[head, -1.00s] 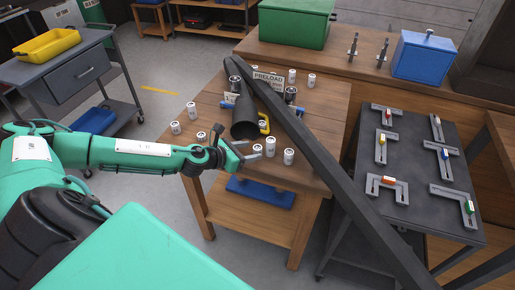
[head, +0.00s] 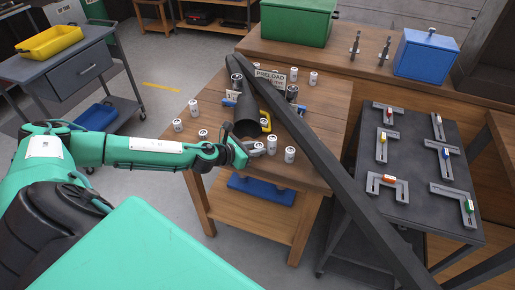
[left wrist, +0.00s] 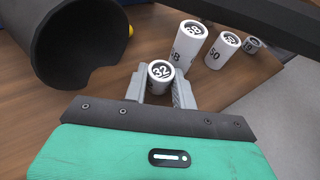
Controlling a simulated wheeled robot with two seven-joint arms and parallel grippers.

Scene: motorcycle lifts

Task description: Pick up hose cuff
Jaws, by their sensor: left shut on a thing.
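Several white hose cuffs with dark rims stand on a wooden table (head: 225,150). My right gripper is not in view.
A long dark beam (head: 310,150) crosses the table's right side. A grey cart (head: 410,165) holds several gauges.

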